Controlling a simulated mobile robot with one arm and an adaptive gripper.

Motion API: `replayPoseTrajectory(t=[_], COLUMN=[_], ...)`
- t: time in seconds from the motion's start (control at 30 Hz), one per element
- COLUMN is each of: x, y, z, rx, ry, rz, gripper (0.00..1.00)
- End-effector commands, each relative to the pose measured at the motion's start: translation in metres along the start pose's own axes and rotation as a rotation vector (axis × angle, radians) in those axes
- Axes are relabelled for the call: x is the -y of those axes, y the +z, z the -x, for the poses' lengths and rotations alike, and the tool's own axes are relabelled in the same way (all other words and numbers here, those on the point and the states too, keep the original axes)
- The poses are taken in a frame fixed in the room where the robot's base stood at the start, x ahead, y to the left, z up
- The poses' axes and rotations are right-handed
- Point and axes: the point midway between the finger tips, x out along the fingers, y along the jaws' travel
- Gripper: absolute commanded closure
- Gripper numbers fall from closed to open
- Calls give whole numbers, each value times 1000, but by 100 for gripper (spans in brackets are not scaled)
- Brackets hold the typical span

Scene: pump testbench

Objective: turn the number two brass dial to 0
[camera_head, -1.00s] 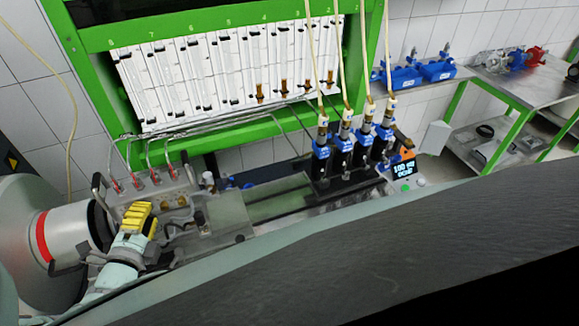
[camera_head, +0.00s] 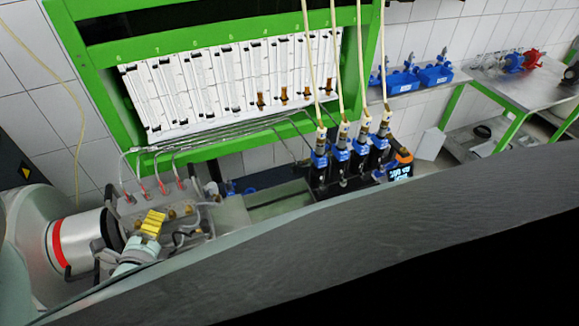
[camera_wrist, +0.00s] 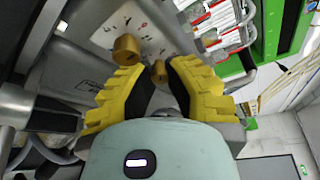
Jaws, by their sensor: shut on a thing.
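My gripper (camera_wrist: 157,75) has yellow fingers with black pads and reaches the front panel of a grey metal unit (camera_wrist: 112,30). A brass dial (camera_wrist: 160,72) shows between the fingertips, and the fingers are shut on it. A second brass dial (camera_wrist: 126,48) stands free just to the left, close to the left finger. Small marks are printed on the panel, but I cannot read a dial number or setting. In the head view, my gripper (camera_head: 152,222) is at the lower left of the unit (camera_head: 140,205), beside small brass dials (camera_head: 188,209).
Red-tipped connectors (camera_head: 162,188) with thin tubes rise from the unit. Several blue and black pumps (camera_head: 340,158) stand to the right, below a green frame (camera_head: 225,147) with white flowmeters. A side table (camera_head: 500,85) stands at the far right.

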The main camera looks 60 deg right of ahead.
Motion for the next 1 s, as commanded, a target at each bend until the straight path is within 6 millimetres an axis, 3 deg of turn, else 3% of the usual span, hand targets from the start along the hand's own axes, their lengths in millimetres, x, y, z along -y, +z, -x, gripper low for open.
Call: replayPoseTrajectory(t=[0.33, 0.37, 0.5, 0.83, 1.0], x=[0, 0, 0, 0, -1], y=[-1, -1, -1, 0, 0], z=[-1, -1, -1, 2, 13], rx=[-3, -3, -3, -1, -2], ry=[4, 4, 4, 5, 6], rz=[-16, -16, -15, -15, -15], gripper=[100, 82, 68, 67, 67])
